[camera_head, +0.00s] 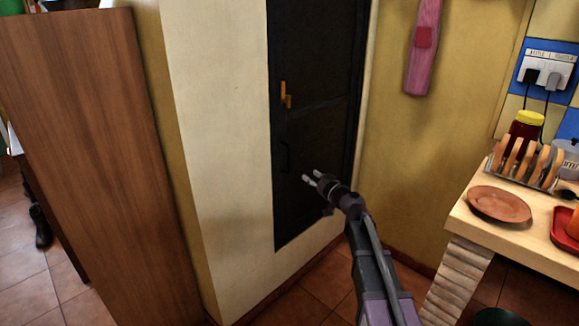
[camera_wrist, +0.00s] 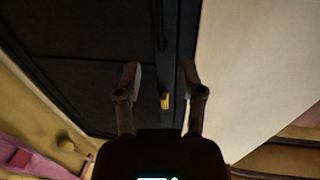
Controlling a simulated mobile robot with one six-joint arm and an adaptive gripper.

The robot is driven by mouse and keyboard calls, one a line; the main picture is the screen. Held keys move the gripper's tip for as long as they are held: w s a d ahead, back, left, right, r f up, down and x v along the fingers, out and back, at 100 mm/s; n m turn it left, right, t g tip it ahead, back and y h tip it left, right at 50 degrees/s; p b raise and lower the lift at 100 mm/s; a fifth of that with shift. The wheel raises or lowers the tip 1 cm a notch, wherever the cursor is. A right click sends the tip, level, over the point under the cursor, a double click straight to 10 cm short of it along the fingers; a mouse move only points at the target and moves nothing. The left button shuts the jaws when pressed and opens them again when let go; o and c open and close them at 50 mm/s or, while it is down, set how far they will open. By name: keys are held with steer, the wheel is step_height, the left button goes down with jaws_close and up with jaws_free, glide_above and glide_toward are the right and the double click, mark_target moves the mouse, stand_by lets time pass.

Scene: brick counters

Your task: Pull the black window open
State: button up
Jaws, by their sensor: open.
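The black window (camera_head: 322,75) is a tall dark panel set in the pale wall, and it looks shut. A brass latch (camera_head: 286,95) sits near its left edge. A thin black pull handle (camera_head: 284,157) is below the latch. My gripper (camera_head: 313,177) is open and empty, to the right of the pull handle and seemingly short of the panel. In the wrist view, the dark panel (camera_wrist: 75,85) fills the upper left. The brass latch (camera_wrist: 165,101) shows between my two fingers, and the black handle (camera_wrist: 162,28) is beyond them.
A wooden cabinet side (camera_head: 90,150) stands at the left. At the right, a counter (camera_head: 470,215) holds a brown plate (camera_head: 499,204), a toast rack (camera_head: 525,165) and a jar (camera_head: 525,128). A pink board (camera_head: 423,45) hangs on the yellow wall. Tiled floor shows below the window.

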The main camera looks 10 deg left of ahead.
mark_target(289, 160)
steer(key=shift+w+a, duration=0.1)
stand_by(0.3)
steer(key=x, duration=1.3)
steer(key=shift+w+a, duration=0.2)
steer(key=shift+w, duration=0.05)
jaws_close()
steer(key=shift+d, duration=0.15)
